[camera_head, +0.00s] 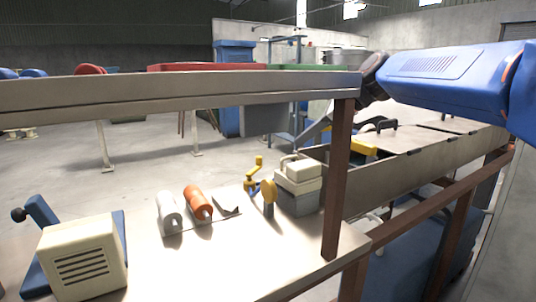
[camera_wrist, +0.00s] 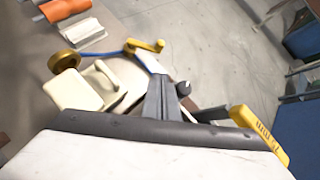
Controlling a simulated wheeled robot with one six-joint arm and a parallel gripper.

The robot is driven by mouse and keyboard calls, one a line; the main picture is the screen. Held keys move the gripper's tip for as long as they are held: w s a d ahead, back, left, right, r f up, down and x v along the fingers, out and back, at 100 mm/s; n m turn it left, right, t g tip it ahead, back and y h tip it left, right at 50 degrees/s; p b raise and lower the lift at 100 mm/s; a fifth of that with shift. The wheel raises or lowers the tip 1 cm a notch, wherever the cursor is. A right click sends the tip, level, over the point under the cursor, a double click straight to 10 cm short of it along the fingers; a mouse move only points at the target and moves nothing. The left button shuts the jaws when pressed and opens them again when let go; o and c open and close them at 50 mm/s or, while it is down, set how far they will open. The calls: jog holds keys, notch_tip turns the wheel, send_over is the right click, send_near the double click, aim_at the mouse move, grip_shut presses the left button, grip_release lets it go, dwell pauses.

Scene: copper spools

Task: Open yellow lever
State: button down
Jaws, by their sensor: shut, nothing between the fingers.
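The yellow lever (camera_head: 252,166) is a small crank on a blue mount, standing on the bench by a cream box with a handle (camera_head: 299,172). A gold round disc (camera_head: 268,190) sits beside the lever. In the wrist view the yellow lever (camera_wrist: 148,46) is at the top middle, at the end of a blue bar, with the gold disc (camera_wrist: 65,60) to its left. My gripper (camera_wrist: 158,82) shows in the wrist view as dark grey fingers, shut and empty, below the lever in the picture and apart from it.
An orange spool (camera_head: 197,203) and a grey-white spool (camera_head: 169,212) lie on the bench left of the lever. A brown post (camera_head: 338,185) and steel rail (camera_head: 180,90) cross the front. A cream vented box (camera_head: 83,258) stands front left. Bare bench lies between.

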jog(key=shift+s+d+m, duration=0.1)
jog(key=shift+s+m, duration=0.25)
jog(key=shift+m, duration=0.45)
jog(key=shift+s+d+m, duration=0.1)
jog(key=shift+s+m, duration=0.25)
jog(key=shift+m, duration=0.45)
jog(key=x, duration=0.9)
jog(key=shift+a+f, duration=0.2)
jog(key=shift+a, duration=0.1)
jog(key=a, duration=0.1)
jog(key=w, duration=0.1)
jog(key=a, duration=0.1)
jog(key=shift+w+a+f, duration=0.15)
jog(key=shift+w+a, duration=0.1)
jog(key=shift+a, duration=0.15)
jog(key=shift+w+a, duration=0.25)
jog(key=shift+a, duration=0.25)
jog(key=shift+w, duration=0.1)
jog(key=shift+w+a+n+g+y, duration=0.15)
jog(key=shift+n+g+y, duration=0.15)
jog(key=shift+n+g, duration=0.1)
